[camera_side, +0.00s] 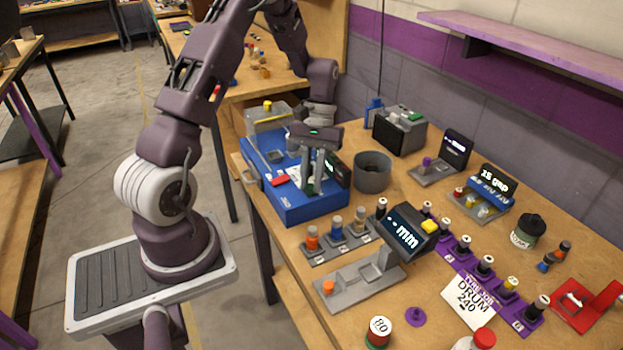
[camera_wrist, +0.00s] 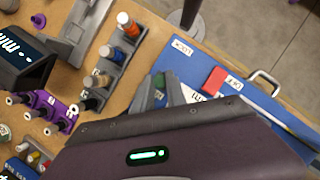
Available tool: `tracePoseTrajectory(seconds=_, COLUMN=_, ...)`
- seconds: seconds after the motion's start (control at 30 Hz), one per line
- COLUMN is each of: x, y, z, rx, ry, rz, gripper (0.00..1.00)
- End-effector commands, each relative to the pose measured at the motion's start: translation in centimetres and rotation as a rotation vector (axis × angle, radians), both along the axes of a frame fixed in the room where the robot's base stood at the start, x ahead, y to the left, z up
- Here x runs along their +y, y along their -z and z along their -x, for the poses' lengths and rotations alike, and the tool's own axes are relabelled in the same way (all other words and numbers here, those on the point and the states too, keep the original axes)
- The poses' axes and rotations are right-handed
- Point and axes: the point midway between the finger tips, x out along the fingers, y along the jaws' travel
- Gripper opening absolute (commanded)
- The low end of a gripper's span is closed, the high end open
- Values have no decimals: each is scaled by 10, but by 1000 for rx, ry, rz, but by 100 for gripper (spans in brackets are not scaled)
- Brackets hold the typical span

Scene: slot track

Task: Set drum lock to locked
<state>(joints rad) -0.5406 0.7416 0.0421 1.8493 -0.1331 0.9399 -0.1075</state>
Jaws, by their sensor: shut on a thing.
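The blue drum unit (camera_side: 308,208) stands at the table's left edge, and its top also shows in the wrist view (camera_wrist: 196,66). A red block (camera_side: 279,181), likely the drum lock, sits on that top; in the wrist view the red block (camera_wrist: 214,80) lies between two small white labels too small to read surely. My gripper (camera_side: 312,187) points down over the unit's top, to the right of the red block and apart from it. Its jaws are shut on a small part with green on it, mostly hidden by the fingers. The wrist view shows the fingers (camera_wrist: 167,92) only partly.
A grey round cup (camera_side: 372,172) stands right of the blue unit. A rack with several small bottles (camera_side: 337,236) and a grey stand with a "mm" display (camera_side: 407,232) are in front. A silver handle (camera_wrist: 264,82) sticks out at the unit's edge.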

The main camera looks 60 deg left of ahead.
Motion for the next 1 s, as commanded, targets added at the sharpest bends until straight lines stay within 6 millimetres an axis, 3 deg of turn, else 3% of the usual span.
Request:
tracePoseTrajectory(seconds=0.17, x=1, y=-1, z=3, rx=-1, ry=-2, rz=-1, gripper=0)
tracePoseTrajectory(seconds=0.4, x=1, y=-1, z=39, rx=1, ry=-2, rz=0, gripper=0)
tracePoseTrajectory(seconds=0.73, x=0, y=0, z=46, rx=6, ry=0, rz=1, gripper=0)
tracePoseTrajectory(seconds=0.77, x=0, y=0, z=46, rx=6, ry=0, rz=1, gripper=21)
tracePoseTrajectory(seconds=0.87, x=0, y=0, z=46, rx=6, ry=-1, rz=1, gripper=39)
tracePoseTrajectory(seconds=1.0, x=0, y=0, z=45, rx=4, ry=0, rz=1, gripper=39)
